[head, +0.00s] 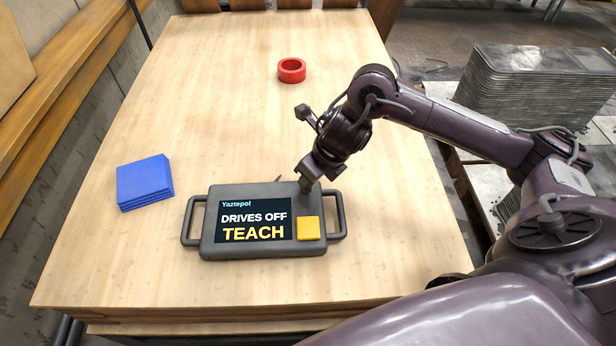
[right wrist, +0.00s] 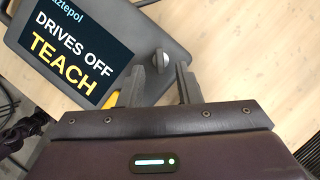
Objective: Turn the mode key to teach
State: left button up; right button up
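The dark grey teach pendant (head: 205,245) lies flat on the wooden table, and it also shows in the right wrist view (right wrist: 175,28). Its screen (head: 252,222) reads "DRIVES OFF" and "TEACH". A grey mode key (right wrist: 163,62) stands on the pendant beside the screen in the right wrist view; my gripper hides it in the head view. My right gripper (head: 307,186) is over the pendant's upper right corner. In the right wrist view its fingers (right wrist: 160,72) are apart, one on each side of the key, with gaps between. My left gripper is not in view.
A yellow square button (head: 308,228) is on the pendant below my right gripper. Blue sheets (head: 145,181) lie to the left, and a red ring (head: 291,70) farther back. The wooden table (head: 380,260) is otherwise mostly clear. Stacked grey slabs (head: 530,85) stand beyond its right edge.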

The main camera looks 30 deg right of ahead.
jog(key=v, duration=0.4)
jog(key=shift+s+r, duration=0.1)
jog(key=shift+r, duration=0.15)
